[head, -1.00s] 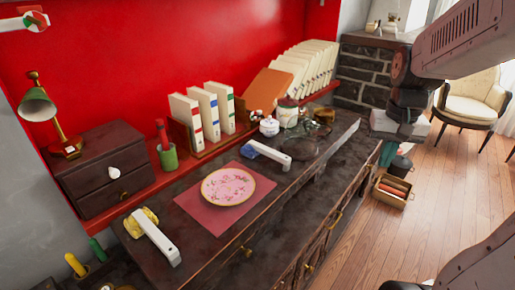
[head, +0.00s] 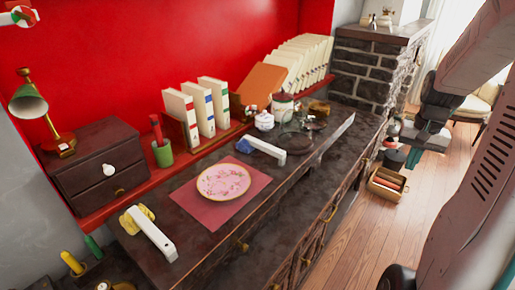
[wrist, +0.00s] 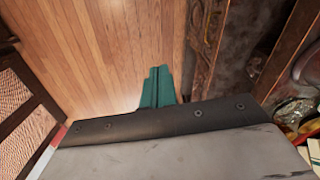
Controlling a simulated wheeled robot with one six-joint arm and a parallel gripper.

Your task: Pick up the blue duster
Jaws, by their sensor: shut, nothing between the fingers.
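The blue duster (head: 268,152) lies on the dark counter (head: 290,190) in the head view, behind and right of the pink plate. It has a white handle and a small blue head at its left end. My gripper (wrist: 158,86) shows its teal fingers in the wrist view, together and empty, above the wooden floor. In the head view my wrist is at the right, beyond the counter's front edge and well apart from the duster. The duster cannot be made out in the wrist view.
A yellow duster (head: 150,232) with a similar white handle lies at the counter's left. The pink plate (head: 223,181) sits on a red mat (head: 200,212). A sugar bowl (head: 264,121) and jars stand behind the duster. An open crate (head: 386,184) is on the floor at right.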

